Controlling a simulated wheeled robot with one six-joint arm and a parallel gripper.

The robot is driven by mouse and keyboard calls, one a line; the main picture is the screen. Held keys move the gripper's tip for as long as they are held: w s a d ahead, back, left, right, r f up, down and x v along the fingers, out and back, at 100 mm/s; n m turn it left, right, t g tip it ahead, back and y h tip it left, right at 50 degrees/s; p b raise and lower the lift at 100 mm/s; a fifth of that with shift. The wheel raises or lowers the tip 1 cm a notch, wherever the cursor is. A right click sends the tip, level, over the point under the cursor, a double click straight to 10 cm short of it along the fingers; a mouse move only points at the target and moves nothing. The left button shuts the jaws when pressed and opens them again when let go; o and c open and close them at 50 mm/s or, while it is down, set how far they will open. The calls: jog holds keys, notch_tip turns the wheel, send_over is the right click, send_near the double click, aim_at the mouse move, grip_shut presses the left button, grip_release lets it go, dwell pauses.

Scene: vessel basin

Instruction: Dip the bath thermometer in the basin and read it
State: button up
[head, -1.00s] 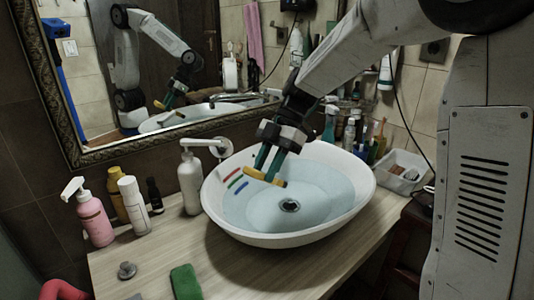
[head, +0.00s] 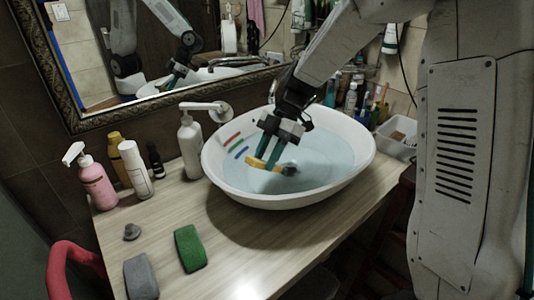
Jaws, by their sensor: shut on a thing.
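The white oval basin (head: 232,194) stands on the wooden counter and holds bluish water (head: 318,165). Red, green and blue stripes (head: 238,148) mark its inner left wall. My gripper (head: 265,163) reaches down inside the basin from the upper right. Its greenish fingers are shut on a small yellow thing with a dark end, which looks like the bath thermometer (head: 258,163). The thermometer lies roughly level at the water, near the drain; I cannot tell how deep it sits. No reading on it can be made out.
A pink spray bottle (head: 97,186), a white can (head: 135,168) and a white pump bottle (head: 190,146) stand left of the basin. A green sponge (head: 190,248), a grey block (head: 140,277) and a stopper (head: 131,231) lie in front. A white tray (head: 397,138) stands right.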

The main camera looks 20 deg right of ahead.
jog(key=shift+d, duration=0.1)
dwell(0.4)
jog(key=shift+w+d, duration=0.25)
jog(key=shift+d, duration=0.2)
jog(key=shift+a, duration=0.1)
jog(key=shift+s+a, duration=0.25)
jog(key=shift+a, duration=0.25)
jog(key=shift+d, duration=0.2)
jog(key=shift+w+d, duration=0.25)
jog(key=shift+d, duration=0.15)
jog(key=shift+s+a, duration=0.1)
jog(key=shift+a, duration=0.05)
jog(key=shift+s+a, duration=0.15)
jog(key=shift+a, duration=0.3)
jog(key=shift+d, duration=0.15)
dwell(0.4)
